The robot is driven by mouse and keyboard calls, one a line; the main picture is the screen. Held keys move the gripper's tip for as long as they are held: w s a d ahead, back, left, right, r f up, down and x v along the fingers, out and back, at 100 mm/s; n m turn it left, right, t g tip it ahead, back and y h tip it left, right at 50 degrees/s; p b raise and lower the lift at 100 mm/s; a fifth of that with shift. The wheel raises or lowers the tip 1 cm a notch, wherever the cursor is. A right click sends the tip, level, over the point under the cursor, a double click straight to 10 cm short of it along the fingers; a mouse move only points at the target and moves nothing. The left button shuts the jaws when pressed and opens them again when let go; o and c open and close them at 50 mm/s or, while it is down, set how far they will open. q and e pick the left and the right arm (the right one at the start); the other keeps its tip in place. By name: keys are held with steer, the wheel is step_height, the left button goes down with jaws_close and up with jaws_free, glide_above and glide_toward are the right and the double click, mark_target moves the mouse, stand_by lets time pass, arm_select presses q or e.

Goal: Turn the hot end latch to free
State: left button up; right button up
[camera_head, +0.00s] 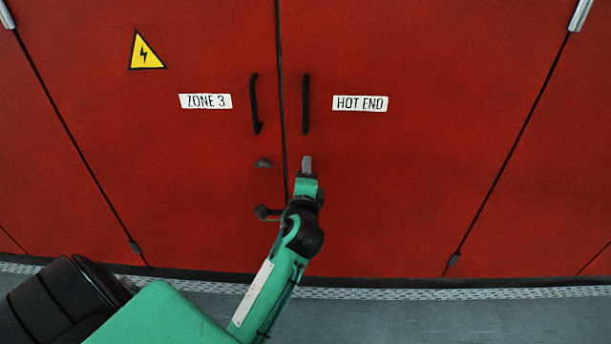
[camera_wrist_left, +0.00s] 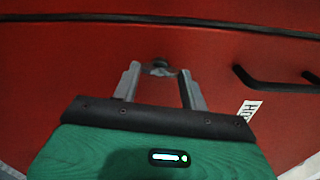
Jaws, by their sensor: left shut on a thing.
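The HOT END door (camera_head: 420,170) is the red panel on the right in the head view, with its white label (camera_head: 360,103). My left gripper (camera_head: 307,165) is at this door, below its black handle (camera_head: 306,104). In the left wrist view the grey hot end latch (camera_wrist_left: 158,68) sits at the tips of my left gripper (camera_wrist_left: 160,76), which is shut on it. In the head view the gripper hides most or all of that latch, so its angle is hard to tell. My right gripper is in neither view.
The ZONE 3 door (camera_head: 150,170) is to the left across a narrow seam, with its own black handle (camera_head: 255,104) and small dark latch (camera_head: 262,163). A perforated metal strip (camera_head: 480,294) runs along the floor below the doors. Both doors look closed.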

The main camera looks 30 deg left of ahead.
arm_select(q)
steer(key=shift+n, duration=0.7)
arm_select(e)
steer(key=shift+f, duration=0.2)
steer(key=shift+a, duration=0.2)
arm_select(q)
steer(key=o, duration=1)
steer(key=shift+b+v, duration=1.85)
steer(key=shift+v, duration=5.05)
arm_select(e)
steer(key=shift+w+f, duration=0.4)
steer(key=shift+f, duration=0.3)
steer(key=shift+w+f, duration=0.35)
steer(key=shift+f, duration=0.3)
